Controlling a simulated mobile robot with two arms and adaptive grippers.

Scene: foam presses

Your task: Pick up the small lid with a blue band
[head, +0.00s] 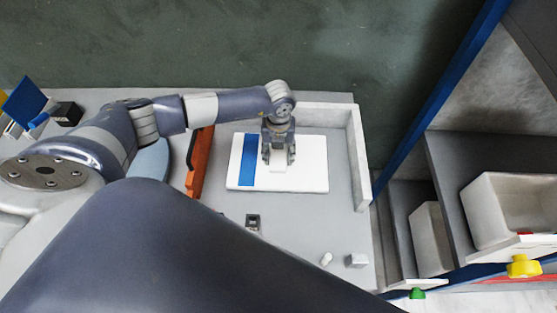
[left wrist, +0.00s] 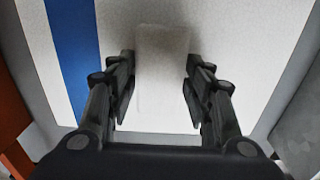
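The lid (head: 308,165) is a flat white panel with a blue band (head: 248,160) near its left side, lying on the grey work surface. A small white block-like handle (left wrist: 162,70) stands out from the lid. My left gripper (head: 278,158) is over the lid, right of the band, pointing down. In the left wrist view its two dark fingers (left wrist: 160,85) are apart, one on each side of the handle. I see no clear grip on it. The lid looks flat. My right gripper is not in view.
A low white wall (head: 357,155) borders the surface on the right and back. An orange bar (head: 199,160) stands left of the lid. A small dark fixture (head: 253,221) and small white pieces (head: 357,261) are in front. Shelves with white bins (head: 497,212) stand at right.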

